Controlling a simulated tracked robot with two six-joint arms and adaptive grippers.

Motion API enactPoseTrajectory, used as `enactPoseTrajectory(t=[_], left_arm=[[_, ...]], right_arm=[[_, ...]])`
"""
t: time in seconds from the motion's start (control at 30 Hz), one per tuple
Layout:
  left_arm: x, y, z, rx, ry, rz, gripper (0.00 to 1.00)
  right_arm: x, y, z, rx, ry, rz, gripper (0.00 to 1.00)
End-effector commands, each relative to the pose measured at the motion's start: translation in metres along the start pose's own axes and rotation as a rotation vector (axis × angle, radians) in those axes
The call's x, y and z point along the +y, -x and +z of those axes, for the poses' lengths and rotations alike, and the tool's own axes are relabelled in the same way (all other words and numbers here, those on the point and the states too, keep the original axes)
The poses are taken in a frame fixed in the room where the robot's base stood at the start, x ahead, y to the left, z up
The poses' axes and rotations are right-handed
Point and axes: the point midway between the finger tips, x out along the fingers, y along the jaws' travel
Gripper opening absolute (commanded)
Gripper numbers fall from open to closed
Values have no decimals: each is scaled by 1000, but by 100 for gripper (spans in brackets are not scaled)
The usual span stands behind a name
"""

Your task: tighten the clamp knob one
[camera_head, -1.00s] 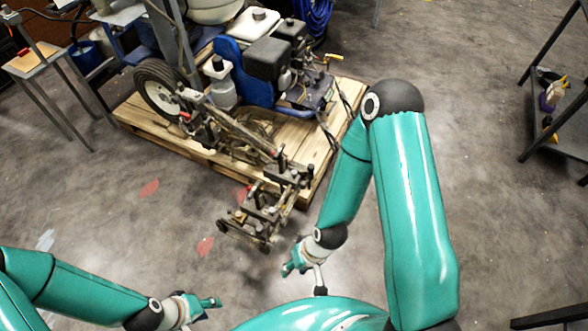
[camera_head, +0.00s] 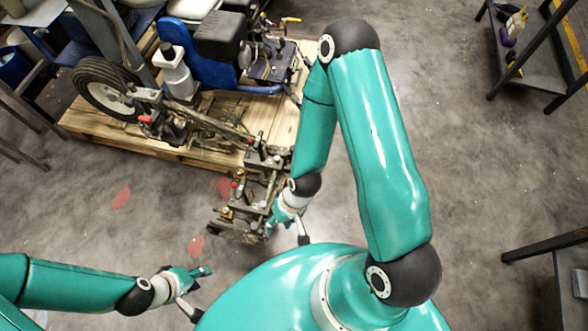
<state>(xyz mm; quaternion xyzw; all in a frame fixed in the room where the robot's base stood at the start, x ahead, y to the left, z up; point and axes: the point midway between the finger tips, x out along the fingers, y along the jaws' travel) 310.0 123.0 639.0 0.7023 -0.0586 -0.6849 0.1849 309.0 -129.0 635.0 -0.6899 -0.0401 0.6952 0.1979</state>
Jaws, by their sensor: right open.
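The line striper's front bracket assembly (camera_head: 250,205) reaches out past the pallet's near edge and carries several small dark and red knobs. A small red-topped knob (camera_head: 234,186) shows on its left side. I cannot tell which knob is clamp knob one. My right gripper (camera_head: 286,236) is open beside the right end of the assembly, with its teal finger very close to it. Whether it touches is unclear. It hides part of the assembly's right end. My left gripper (camera_head: 199,291) is open and empty over bare floor, apart from the striper, at lower left.
The striper's blue body (camera_head: 207,50) and wheel (camera_head: 105,90) rest on a wooden pallet (camera_head: 85,128). A dark metal shelf (camera_head: 535,80) stands at upper right, and another dark frame (camera_head: 545,246) at lower right. The floor (camera_head: 90,215) left of the assembly is clear.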

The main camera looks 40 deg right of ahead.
Motion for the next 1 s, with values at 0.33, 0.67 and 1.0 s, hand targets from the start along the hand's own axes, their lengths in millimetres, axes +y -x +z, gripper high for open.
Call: enactPoseTrajectory(t=[0.33, 0.67, 1.0], left_arm=[[-38, -106, -1, 0, 0, 0, 40], [-79, -219, -1, 0, 0, 0, 40], [-94, -260, -2, 0, 0, 0, 40]], right_arm=[[107, -116, -5, -338, -764, -80, 46], [218, -155, -104, -586, -1563, -857, 46], [329, -108, -143, -506, -1656, -1435, 46]])
